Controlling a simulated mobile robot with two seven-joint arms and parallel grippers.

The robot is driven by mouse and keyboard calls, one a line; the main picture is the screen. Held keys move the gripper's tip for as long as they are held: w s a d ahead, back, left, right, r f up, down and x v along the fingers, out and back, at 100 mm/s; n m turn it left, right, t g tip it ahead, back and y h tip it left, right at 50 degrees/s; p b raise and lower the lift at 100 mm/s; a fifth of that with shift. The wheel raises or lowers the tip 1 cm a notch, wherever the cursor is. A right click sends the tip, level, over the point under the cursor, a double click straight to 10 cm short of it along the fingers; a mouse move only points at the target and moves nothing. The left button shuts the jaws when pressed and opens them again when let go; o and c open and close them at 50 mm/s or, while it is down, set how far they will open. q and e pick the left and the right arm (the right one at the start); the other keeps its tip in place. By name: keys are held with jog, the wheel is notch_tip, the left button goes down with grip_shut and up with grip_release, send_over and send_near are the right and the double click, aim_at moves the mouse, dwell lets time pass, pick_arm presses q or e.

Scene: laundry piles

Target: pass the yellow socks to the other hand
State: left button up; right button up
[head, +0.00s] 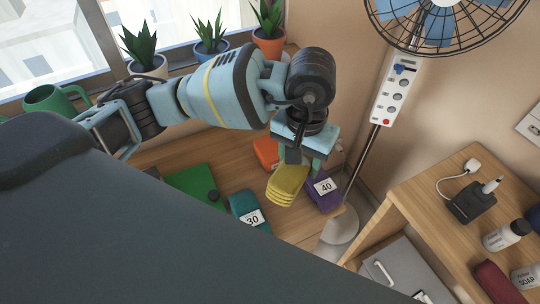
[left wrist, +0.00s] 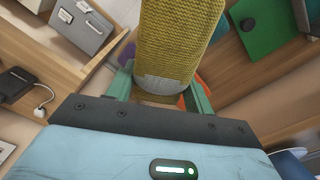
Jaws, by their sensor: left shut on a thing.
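My left gripper (head: 308,158) is shut on the yellow socks (head: 286,185), a folded bundle that hangs from its fingers above the wooden table. In the left wrist view the yellow socks (left wrist: 178,40) stand out from between the two green fingers of the left gripper (left wrist: 158,88). Their ribbed yellow fabric and a grey patch near the fingers show there. My right gripper is not in view.
A standing fan (head: 440,22) and a side table (head: 410,190) with bottles are at right.

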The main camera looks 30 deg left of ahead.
pick_arm(q)
jog(key=w+d+r, duration=0.1)
jog(key=w+d, duration=0.1)
jog(key=d, duration=0.6)
jog(key=w+d+r+m, duration=0.1)
jog(key=w+d+r, duration=0.1)
jog(key=d, duration=0.7)
jog(key=shift+w+m, duration=0.3)
jog(key=shift+w, duration=0.25)
jog(key=shift+r, duration=0.1)
jog(key=w, duration=0.7)
jog(key=w+a+r, duration=0.3)
jog(key=a+r, duration=0.4)
jog(key=w+a+r, duration=0.4)
jog(key=a+r, duration=0.3)
jog(key=r, duration=0.1)
jog(key=shift+a, duration=0.25)
jog(key=s+d+f+m, duration=0.1)
jog(key=s+f+m, duration=0.1)
jog(key=s+f, duration=0.3)
jog(key=s+d+f+m, duration=0.1)
jog(key=s+f+m, duration=0.2)
jog(key=s, duration=1)
notch_tip(320, 180, down, 2)
jog(key=shift+d+m, duration=0.15)
jog(key=shift+m, duration=0.15)
